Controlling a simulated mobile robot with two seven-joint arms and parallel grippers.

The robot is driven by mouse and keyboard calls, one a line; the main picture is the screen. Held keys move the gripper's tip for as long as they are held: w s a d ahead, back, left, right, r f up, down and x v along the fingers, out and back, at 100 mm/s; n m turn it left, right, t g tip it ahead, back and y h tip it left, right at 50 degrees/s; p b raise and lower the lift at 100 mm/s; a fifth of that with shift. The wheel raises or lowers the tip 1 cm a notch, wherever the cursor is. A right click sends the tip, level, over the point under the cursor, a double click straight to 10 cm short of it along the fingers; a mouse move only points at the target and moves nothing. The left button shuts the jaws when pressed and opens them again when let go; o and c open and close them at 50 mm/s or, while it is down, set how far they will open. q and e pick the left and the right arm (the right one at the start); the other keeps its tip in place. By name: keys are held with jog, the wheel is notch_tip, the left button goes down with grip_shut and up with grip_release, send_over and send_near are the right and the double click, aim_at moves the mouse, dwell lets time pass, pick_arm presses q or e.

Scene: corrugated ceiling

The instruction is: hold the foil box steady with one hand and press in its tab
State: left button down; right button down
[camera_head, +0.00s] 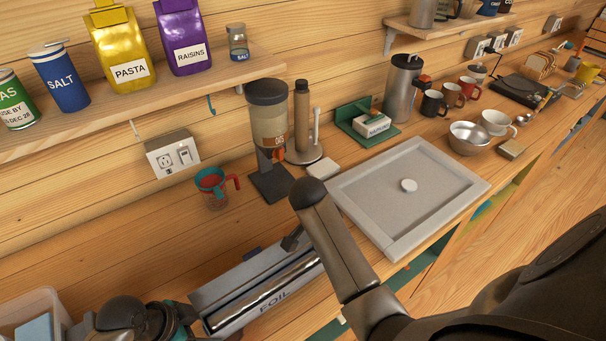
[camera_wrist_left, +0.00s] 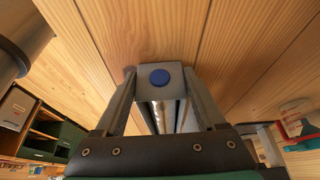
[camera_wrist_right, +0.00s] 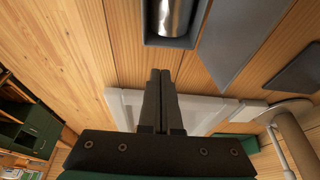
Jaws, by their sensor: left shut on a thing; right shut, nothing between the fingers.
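The long grey foil box (camera_head: 262,305) lies on the counter, its lid raised and a shiny roll showing inside; its front reads FOIL. In the left wrist view, my left gripper (camera_wrist_left: 160,73) has one finger on each side of the box's end. A round blue disc (camera_wrist_left: 160,77) shows on the box there; I cannot tell whether it is the tab. In the right wrist view, my right gripper (camera_wrist_right: 158,73) is shut and empty, a little apart from the other end of the foil box (camera_wrist_right: 172,42). My right forearm hides that end in the head view.
A grey tray (camera_head: 350,200) with a white disc lies just right of the box. A red and teal cup (camera_head: 213,197), a dispenser (camera_head: 268,125) and a paper-roll holder (camera_head: 302,150) stand behind. A pale bin (camera_head: 40,300) is at lower left.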

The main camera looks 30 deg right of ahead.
pick_arm(q)
jog(key=shift+a+f, duration=0.1)
jog(key=shift+a, duration=0.2)
pick_arm(e)
jog(key=v, duration=0.6)
jog(key=shift+r, duration=0.25)
jog(key=shift+d, duration=0.1)
pick_arm(q)
grip_release()
